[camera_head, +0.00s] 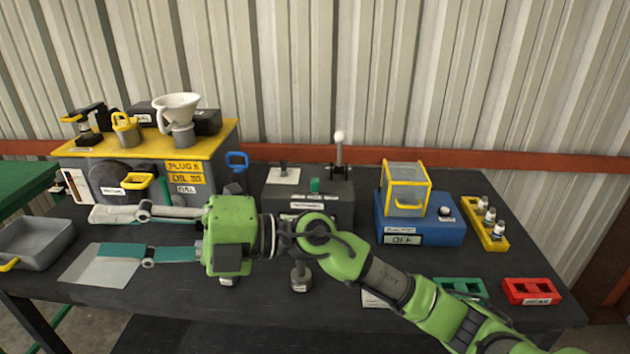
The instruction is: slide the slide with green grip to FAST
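A dark control box (338,207) stands at the middle of the table. A small green grip (315,185) sits on its top, above a strip of small labels too small to read; I cannot tell which mark is FAST. My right arm crosses in front of the box and hides its lower front. My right gripper (122,232) points left, well left of the green grip. Its two long fingers are spread apart with nothing between them. My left gripper is not in view.
A lever with a white knob (340,136) rises behind the grip. A blue box (452,232) with a yellow-framed cover stands right. A yellow-topped machine (220,138) with a green handle (163,188) stands left. A grey tray (40,245) and red holder (533,290) lie nearer the edges.

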